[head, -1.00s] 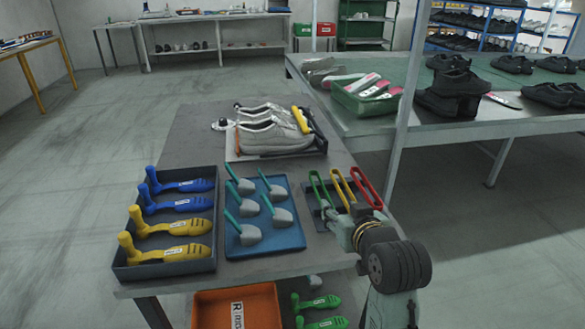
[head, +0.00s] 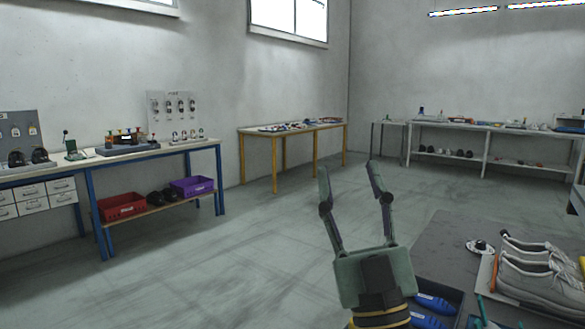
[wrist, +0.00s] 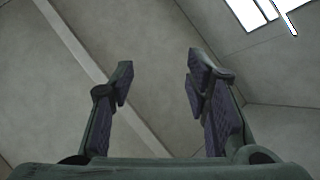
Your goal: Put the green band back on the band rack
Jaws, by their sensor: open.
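My gripper (head: 348,170) stands upright in the lower middle of the head view, with its fingers pointing up, spread apart and empty. In the wrist view its two fingers (wrist: 160,70) are also apart, with only the ceiling and a bright window behind them. I cannot make out a green band in either view now. I cannot identify a band rack either; small coloured upright pieces (head: 125,136) stand on the blue-legged bench at the left, too small to tell what they are.
The blue-legged bench (head: 170,149) carries a red bin (head: 122,206) and a purple bin (head: 192,186) on its lower shelf. A yellow-legged table (head: 292,130) stands behind. The grey table (head: 440,248) with pale shoes (head: 540,275) is at lower right. Open floor lies between.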

